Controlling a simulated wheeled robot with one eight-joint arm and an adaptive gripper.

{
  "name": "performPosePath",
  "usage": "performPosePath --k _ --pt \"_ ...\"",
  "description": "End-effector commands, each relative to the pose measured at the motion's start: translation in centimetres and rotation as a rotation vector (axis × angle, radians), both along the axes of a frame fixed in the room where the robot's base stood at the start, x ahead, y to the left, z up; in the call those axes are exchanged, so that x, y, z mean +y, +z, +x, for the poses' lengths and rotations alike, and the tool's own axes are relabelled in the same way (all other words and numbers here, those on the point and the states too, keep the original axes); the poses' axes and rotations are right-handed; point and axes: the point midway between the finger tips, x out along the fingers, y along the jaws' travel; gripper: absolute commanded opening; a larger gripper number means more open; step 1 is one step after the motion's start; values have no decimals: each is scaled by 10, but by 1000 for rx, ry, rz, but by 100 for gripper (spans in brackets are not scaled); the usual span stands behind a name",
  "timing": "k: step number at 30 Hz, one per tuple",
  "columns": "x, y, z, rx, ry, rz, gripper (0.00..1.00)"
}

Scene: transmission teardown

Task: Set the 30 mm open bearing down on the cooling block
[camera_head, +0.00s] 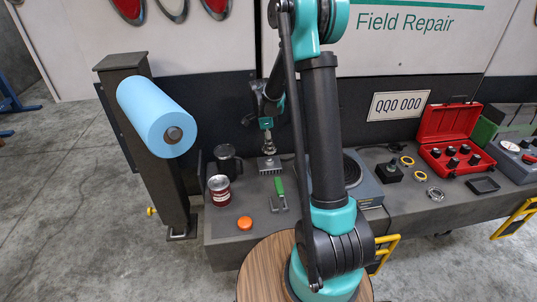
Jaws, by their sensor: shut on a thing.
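My gripper (268,147) points down over the cooling block (269,164), a grey ridged metal block on the bench left of my arm. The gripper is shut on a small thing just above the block. That thing is too small and too covered by the fingers to show its shape clearly; it appears to be the 30 mm open bearing. I cannot tell whether it touches the block or hangs slightly above it.
A dark mug (228,160), a red can (219,190), an orange cap (245,223) and a green-handled tool (280,192) stand or lie nearby. A hot plate (368,188) is partly behind my arm. An open red case (460,145) is farther right. A blue roll (150,112) hangs at left.

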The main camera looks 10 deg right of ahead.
Motion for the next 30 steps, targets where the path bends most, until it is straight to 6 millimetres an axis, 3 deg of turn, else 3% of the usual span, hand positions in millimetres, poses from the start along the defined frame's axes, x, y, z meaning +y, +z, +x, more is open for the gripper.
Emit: performPosePath --k 8,15,26,27,30 --pt "0 -21 0 0 0 0 17" --pt "0 -50 0 0 0 0 17" --pt "0 -55 0 0 0 0 17" --pt "0 -55 0 0 0 0 53" --pt "0 -55 0 0 0 0 66"
